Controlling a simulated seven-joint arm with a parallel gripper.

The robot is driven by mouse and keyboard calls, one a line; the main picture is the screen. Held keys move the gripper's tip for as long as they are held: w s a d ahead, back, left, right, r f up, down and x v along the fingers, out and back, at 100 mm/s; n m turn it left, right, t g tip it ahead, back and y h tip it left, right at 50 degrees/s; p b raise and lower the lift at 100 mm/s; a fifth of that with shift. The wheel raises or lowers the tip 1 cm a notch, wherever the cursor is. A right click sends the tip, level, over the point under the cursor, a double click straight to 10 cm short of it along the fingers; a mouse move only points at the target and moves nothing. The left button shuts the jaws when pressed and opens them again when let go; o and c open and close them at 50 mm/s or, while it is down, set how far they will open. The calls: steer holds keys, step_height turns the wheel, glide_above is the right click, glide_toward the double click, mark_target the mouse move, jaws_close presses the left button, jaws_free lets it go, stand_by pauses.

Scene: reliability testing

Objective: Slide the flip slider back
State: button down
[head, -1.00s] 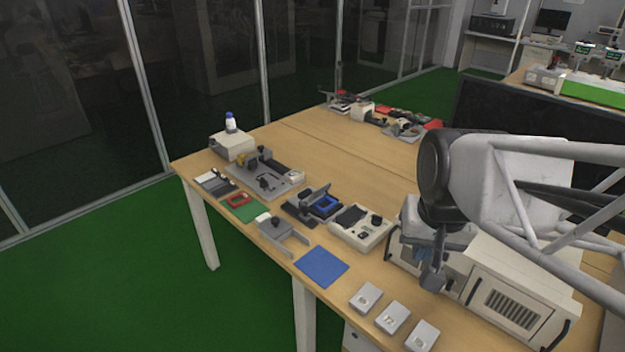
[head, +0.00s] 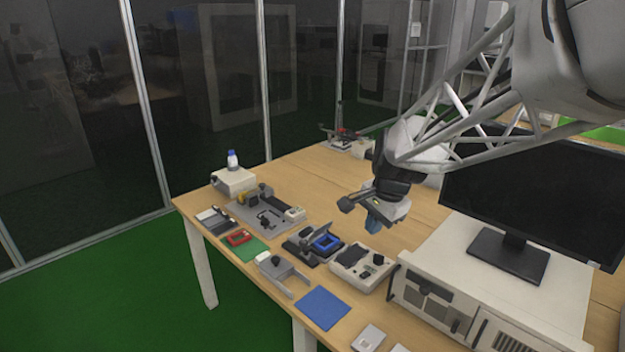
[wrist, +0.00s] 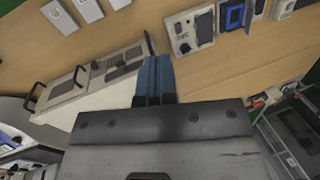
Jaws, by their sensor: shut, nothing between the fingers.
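I cannot tell for certain which part is the flip slider. A dark fixture with a raised lid (head: 302,250) and a blue frame (head: 326,243) stands mid-table; the blue frame also shows at the top of the wrist view (wrist: 235,14). Beside it is a white box with a dark panel and knob (head: 362,267), also in the wrist view (wrist: 180,48). My gripper (head: 373,224) hangs above the table behind this box, touching nothing visible. In the wrist view its blue fingers (wrist: 154,78) are together and empty.
A white computer case (head: 440,300) bearing a monitor (head: 530,195) stands to the right. A grey bracket (head: 280,270), blue mat (head: 322,308) and white button boxes (head: 369,338) line the front edge. Other fixtures stand left. Bare wood lies behind the fixtures (head: 310,180).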

steer(key=w+a+f+m, duration=0.2)
steer(key=w+f+m, duration=0.1)
steer(key=w+f, duration=0.3)
steer(key=w+a+f+m+y, duration=0.1)
steer(key=w+f+m, duration=0.3)
steer(key=w, duration=0.6)
steer(key=w+a+f+m, duration=0.3)
steer(key=w+f+m, duration=0.1)
steer(key=w+f, duration=0.4)
steer(key=shift+w+f+g+y, duration=0.2)
steer(key=shift+w+g+y, duration=0.1)
steer(key=shift+w, duration=0.3)
steer(key=shift+f, duration=0.1)
glide_toward(311, 255)
steer(key=f, duration=0.1)
steer(key=d+f, duration=0.2)
steer(key=f, duration=0.1)
steer(key=shift+s, duration=0.3)
steer(key=shift+w+a, duration=0.2)
steer(key=shift+a, duration=0.3)
steer(key=shift+w+a, duration=0.15)
steer(key=shift+a, duration=0.35)
steer(key=shift+w+a+f, duration=0.15)
steer(key=shift+w+a, duration=0.1)
steer(key=shift+a, duration=0.5)
